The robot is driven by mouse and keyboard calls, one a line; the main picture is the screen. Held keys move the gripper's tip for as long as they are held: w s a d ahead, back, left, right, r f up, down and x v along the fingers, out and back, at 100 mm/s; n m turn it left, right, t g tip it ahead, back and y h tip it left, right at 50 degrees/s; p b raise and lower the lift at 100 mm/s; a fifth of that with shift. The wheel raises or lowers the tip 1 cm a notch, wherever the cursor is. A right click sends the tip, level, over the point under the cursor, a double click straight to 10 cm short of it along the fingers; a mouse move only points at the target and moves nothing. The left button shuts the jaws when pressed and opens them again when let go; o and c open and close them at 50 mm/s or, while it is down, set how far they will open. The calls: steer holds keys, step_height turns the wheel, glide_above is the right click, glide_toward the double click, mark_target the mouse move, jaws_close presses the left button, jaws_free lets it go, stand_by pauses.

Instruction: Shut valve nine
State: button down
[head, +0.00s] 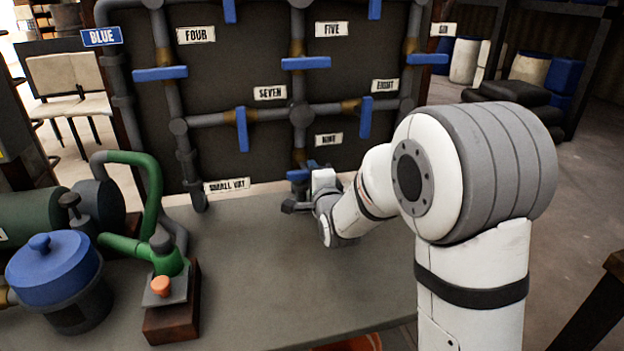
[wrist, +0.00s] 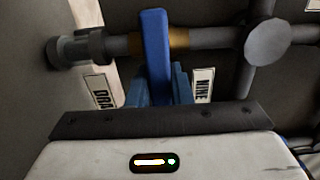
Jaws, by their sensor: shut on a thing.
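The label NINE (head: 329,139) is on the dark panel, with valve nine's blue handle (head: 298,174) below and left of it, on a vertical pipe. In the wrist view the handle (wrist: 155,45) stands across its pipe and brass collar (wrist: 179,39), beside the sideways NINE label (wrist: 203,85). My gripper (head: 303,190) is at this handle, low on the panel, and is shut on it. The fingertips are mostly hidden in the head view, and the handle's lower part is hard to make out in the wrist view.
Several other blue handles sit on the panel's pipes, including one by SEVEN (head: 242,130) and one by EIGHT (head: 365,117). A green pump (head: 150,250) and blue-lidded pot (head: 53,268) stand left on the grey bench (head: 260,270). The bench middle is clear.

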stand_by(0.4)
steer(key=c, duration=1.3)
jaws_free()
steer(key=v, duration=0.7)
steer(key=shift+s, duration=0.4)
steer(key=shift+d, duration=0.15)
